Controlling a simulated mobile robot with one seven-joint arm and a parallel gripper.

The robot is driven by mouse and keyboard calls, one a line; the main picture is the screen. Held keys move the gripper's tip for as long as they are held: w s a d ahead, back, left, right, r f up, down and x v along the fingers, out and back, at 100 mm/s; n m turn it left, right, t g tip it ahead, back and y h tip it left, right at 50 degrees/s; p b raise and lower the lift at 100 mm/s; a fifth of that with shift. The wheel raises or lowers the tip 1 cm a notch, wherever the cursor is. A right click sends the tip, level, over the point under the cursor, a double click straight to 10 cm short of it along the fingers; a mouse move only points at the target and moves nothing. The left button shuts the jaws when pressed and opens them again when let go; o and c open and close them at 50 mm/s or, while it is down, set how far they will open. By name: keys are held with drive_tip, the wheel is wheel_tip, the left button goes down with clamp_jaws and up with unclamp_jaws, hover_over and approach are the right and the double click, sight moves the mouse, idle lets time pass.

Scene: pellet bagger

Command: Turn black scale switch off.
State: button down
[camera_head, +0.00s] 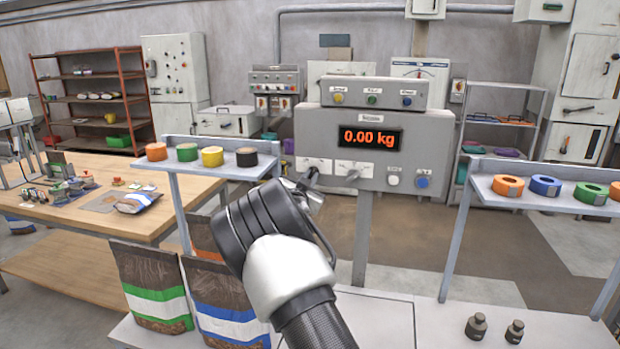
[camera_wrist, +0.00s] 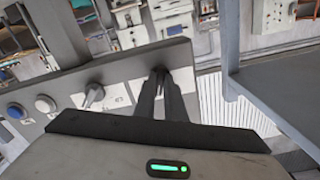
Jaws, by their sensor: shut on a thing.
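The grey scale panel (camera_head: 432,140) stands ahead with a lit red readout (camera_head: 370,138) showing 0.00 kg. My gripper (camera_head: 311,178) reaches up to the panel's lower left, at the left of its two switch plates. It is shut on the black scale switch, which is mostly hidden between the fingers, so its angle cannot be told. The wrist view shows the two dark fingers (camera_wrist: 161,78) close together against the panel face. A grey switch (camera_head: 352,175) sits just right of my gripper; it also shows in the wrist view (camera_wrist: 94,94).
A white button (camera_head: 393,180) and a blue button (camera_head: 422,182) sit farther right on the panel. Side shelves hold tape rolls, including a black roll (camera_head: 247,156) and a green roll (camera_head: 591,193). Filled bags (camera_head: 150,285) stand lower left. Two weights (camera_head: 476,326) stand lower right.

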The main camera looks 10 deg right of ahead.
drive_tip(key=n+p, duration=0.1)
drive_tip(key=n, duration=0.4)
drive_tip(key=n+p, duration=0.1)
drive_tip(key=n, duration=0.4)
drive_tip(key=shift+p, duration=0.35)
drive_tip(key=shift+n, duration=0.3)
drive_tip(key=c, duration=1.8)
unclamp_jaws()
drive_tip(key=b+v, duration=0.1)
drive_tip(key=v, duration=1.6)
drive_tip(key=shift+s+f, duration=0.1)
drive_tip(key=shift+s, duration=0.15)
